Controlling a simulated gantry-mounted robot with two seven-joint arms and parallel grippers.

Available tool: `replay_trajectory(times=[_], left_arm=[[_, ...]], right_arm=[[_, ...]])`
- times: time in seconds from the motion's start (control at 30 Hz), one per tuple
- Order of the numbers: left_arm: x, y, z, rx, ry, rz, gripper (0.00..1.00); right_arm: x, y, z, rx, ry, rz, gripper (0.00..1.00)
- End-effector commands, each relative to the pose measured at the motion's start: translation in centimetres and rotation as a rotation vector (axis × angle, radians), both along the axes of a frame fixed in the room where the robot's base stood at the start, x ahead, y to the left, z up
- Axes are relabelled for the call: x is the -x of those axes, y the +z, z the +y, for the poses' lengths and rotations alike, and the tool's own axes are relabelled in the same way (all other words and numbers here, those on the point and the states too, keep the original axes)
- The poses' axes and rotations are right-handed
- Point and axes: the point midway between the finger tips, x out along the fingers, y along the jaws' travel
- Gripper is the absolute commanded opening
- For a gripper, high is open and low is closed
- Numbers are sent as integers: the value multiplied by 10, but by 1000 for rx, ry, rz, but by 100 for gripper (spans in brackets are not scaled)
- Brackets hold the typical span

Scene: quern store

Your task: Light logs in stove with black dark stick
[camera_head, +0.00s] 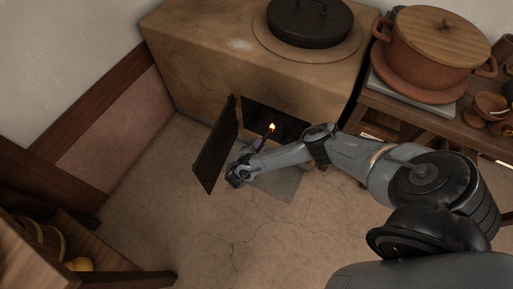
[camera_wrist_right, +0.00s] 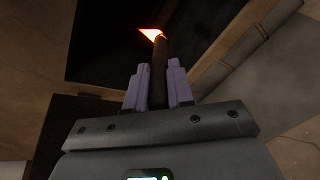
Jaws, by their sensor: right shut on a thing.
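The clay stove (camera_head: 215,55) stands at the back, and its dark door (camera_head: 219,148) hangs open to the left of the firebox opening (camera_head: 285,122). My right gripper (camera_head: 257,146) is at the front of the opening, shut on the dark stick. The dark stick (camera_wrist_right: 159,68) stands out between the purple-grey fingers in the right wrist view, and its tip burns with a small orange flame (camera_head: 271,126). The flame is at the mouth of the opening. The logs are hard to make out in the dark inside. My left gripper is not in view.
A black lidded pot (camera_head: 310,22) sits on the stove top. A wooden table (camera_head: 400,112) at the right bears a clay pot with a wooden lid (camera_head: 440,30). A wooden shelf (camera_head: 120,262) is at the lower left. A grey plate (camera_head: 278,184) lies before the stove; the floor around is clear.

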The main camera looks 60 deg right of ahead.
Motion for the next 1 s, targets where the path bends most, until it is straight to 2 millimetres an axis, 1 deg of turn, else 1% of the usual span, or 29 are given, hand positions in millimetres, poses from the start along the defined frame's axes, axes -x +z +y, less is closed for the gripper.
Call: replay_trajectory(times=[0.03,0.43,0.9,1.0], left_arm=[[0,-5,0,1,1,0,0],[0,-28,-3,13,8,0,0],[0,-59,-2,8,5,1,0],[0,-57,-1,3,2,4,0]], right_arm=[[-1,-3,-5,2,-1,-1,0],[-6,-17,-41,0,-1,-2,0],[-11,-33,-84,0,0,-1,0],[-12,-33,-93,1,0,1,0]])
